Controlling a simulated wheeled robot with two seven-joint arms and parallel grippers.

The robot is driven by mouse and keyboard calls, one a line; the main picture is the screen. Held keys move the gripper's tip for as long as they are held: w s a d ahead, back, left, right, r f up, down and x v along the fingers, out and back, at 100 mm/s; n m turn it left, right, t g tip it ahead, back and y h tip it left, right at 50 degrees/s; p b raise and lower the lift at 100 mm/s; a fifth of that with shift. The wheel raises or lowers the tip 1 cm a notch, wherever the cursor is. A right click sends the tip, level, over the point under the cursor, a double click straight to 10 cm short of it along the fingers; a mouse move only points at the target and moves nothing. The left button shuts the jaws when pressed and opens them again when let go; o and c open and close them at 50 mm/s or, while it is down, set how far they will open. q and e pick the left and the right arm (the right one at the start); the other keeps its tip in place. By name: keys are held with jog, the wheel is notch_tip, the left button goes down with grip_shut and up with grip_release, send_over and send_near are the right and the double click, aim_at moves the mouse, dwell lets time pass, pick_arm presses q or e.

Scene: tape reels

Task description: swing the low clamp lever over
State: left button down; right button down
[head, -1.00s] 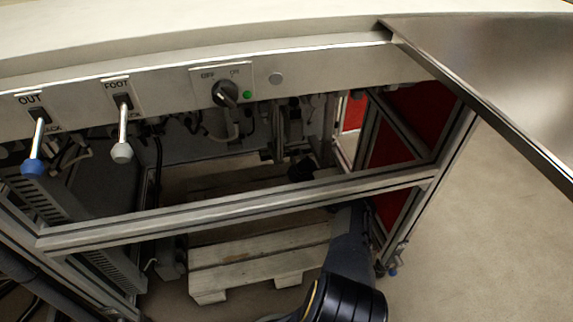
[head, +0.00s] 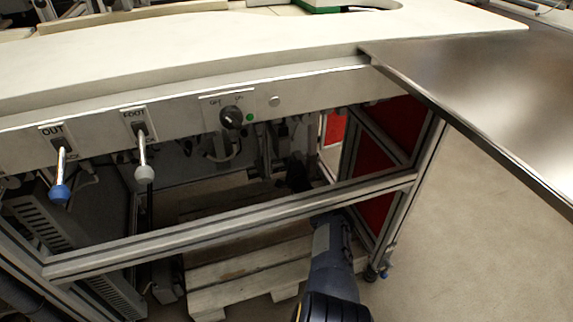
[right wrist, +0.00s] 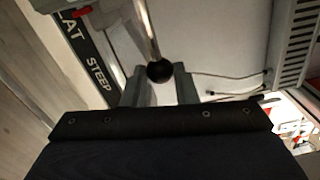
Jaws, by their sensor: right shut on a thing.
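The low clamp lever shows in the right wrist view as a thin metal rod with a black ball knob (right wrist: 160,71) at its end. The rod runs up out of the picture from the knob. My right gripper (right wrist: 158,86) is shut on the knob, one grey finger on each side. A dark plate (right wrist: 88,50) lettered "LAT", cut off by the edge, and "STEEP" lies left of the rod. In the head view my right gripper (head: 297,175) is a dark shape under the bench, behind the frame bar. The lever is too dark to make out there. My left gripper is out of view.
An aluminium frame bar (head: 240,222) crosses in front of my right arm. Above it the front panel carries the OUT lever (head: 61,170), the FOOT lever (head: 142,155) and a rotary switch (head: 231,117). A wooden pallet (head: 235,283) lies below; a metal sheet (head: 480,85) juts out right.

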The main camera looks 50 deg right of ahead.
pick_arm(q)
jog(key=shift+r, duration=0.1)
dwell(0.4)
pick_arm(e)
jog(key=c, duration=1.1)
grip_release()
jog(key=shift+r, duration=0.1)
jog(key=shift+c, duration=0.2)
jog(key=shift+s, duration=0.1)
